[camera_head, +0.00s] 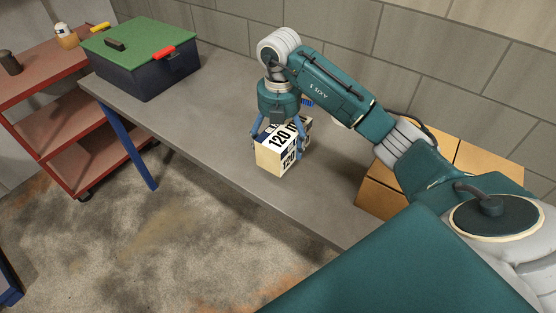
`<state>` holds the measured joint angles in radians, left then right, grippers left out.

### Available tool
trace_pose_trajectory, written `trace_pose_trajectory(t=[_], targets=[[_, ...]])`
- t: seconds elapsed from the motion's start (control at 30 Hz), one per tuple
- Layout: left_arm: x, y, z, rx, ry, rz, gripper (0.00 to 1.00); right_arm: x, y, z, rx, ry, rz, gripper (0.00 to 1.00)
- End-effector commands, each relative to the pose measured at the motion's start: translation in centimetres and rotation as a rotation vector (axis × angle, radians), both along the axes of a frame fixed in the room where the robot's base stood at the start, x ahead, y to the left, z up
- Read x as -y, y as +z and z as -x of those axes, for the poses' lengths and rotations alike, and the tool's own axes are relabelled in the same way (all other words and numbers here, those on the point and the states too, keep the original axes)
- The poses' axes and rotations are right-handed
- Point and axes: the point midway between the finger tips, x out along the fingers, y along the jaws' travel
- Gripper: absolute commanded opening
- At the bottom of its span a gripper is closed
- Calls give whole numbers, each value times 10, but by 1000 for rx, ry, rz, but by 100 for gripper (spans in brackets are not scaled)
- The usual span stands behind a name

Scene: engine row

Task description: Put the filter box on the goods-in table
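A white and tan box (275,158) with "120" printed on it, which looks like the filter box, is at the grey table (215,130), near its front edge. My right gripper (279,140) points down over the box, with its blue fingers on opposite sides of it. The fingers look closed against the box, though the far finger is partly hidden. I cannot tell whether the box rests on the table or hangs just above it. My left gripper is not in view. No sign marks any table as the goods-in table.
A dark crate with a green lid (143,55) stands at the table's far left end. Wooden boxes (378,190) stand at the right, under my arm. A red shelf cart (60,105) stands at the left. A block wall runs behind.

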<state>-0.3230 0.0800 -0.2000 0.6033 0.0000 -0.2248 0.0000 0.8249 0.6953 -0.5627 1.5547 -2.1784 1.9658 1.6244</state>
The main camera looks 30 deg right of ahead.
Motion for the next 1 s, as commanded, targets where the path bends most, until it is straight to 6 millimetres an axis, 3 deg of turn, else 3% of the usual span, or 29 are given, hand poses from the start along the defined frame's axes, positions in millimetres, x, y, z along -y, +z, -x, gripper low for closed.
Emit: trace_pose_trajectory(t=[0.07,0.2,0.4,0.67,1.0], targets=[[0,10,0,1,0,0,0,1,-14,1,-2,-3,0,41],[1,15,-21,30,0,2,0,0,-37,0,0,-1,0,41],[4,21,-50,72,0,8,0,0,-54,0,1,-1,1,41],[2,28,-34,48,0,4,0,0,-87,-1,2,-1,0,41],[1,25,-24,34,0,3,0,1,-92,-1,4,0,0,41]])
